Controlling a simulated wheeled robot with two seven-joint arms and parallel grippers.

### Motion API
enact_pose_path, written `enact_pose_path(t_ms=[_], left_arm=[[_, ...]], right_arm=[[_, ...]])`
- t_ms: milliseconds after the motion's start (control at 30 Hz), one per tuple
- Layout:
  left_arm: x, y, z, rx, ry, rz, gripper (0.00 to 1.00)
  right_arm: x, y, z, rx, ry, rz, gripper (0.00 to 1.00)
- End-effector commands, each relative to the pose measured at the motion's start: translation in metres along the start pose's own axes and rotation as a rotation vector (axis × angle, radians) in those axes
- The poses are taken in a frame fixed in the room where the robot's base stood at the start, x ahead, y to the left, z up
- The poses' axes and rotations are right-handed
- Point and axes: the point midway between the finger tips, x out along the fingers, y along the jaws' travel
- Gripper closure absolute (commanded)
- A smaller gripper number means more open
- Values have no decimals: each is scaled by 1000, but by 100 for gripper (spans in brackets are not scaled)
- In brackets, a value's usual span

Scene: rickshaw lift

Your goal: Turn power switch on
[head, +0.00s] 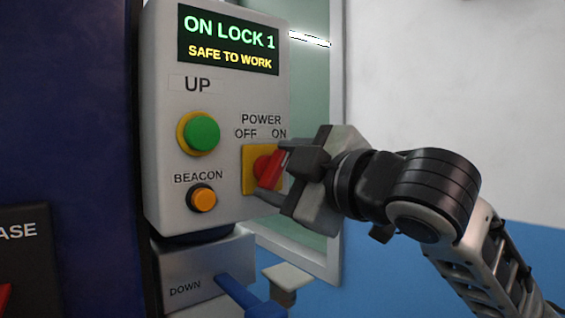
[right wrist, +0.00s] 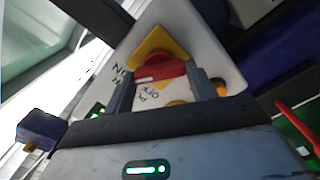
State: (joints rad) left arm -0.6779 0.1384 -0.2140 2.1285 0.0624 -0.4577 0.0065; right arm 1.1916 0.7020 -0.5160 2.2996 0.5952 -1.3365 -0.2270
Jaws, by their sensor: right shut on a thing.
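The red power switch (head: 267,169) sits on a yellow plate (head: 248,158) on the grey control box, under the label "POWER OFF ON". Its handle is tilted, with the top leaning toward the "ON" side. My right gripper (head: 275,178) reaches in from the right and is shut on the red handle. In the right wrist view the red handle (right wrist: 160,72) lies between the two fingers of my right gripper (right wrist: 158,88). The display (head: 229,40) reads "ON LOCK 1" and "SAFE TO WORK". My left gripper is not in view.
A green "UP" button (head: 202,132) and an orange "BEACON" button (head: 203,200) are left of the switch. Below is a "DOWN" box (head: 200,275) with a blue lever (head: 242,293). A dark blue post (head: 75,120) stands at the left. Space to the right is open before the wall.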

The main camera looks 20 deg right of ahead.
Motion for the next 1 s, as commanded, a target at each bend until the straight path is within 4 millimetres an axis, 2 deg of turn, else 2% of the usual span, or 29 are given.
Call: enact_pose_path(t_ms=[300, 833, 867, 900, 1000], left_arm=[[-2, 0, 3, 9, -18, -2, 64], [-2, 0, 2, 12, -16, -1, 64], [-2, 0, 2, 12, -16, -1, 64], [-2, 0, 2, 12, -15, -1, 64], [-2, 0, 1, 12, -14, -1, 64]], right_arm=[[0, 0, 0, 114, -1, -2, 66], [0, 0, 0, 136, -1, -2, 66], [0, 0, 0, 136, -1, -2, 35], [0, 0, 0, 136, -1, -2, 24], [0, 0, 0, 135, -1, -2, 22]])
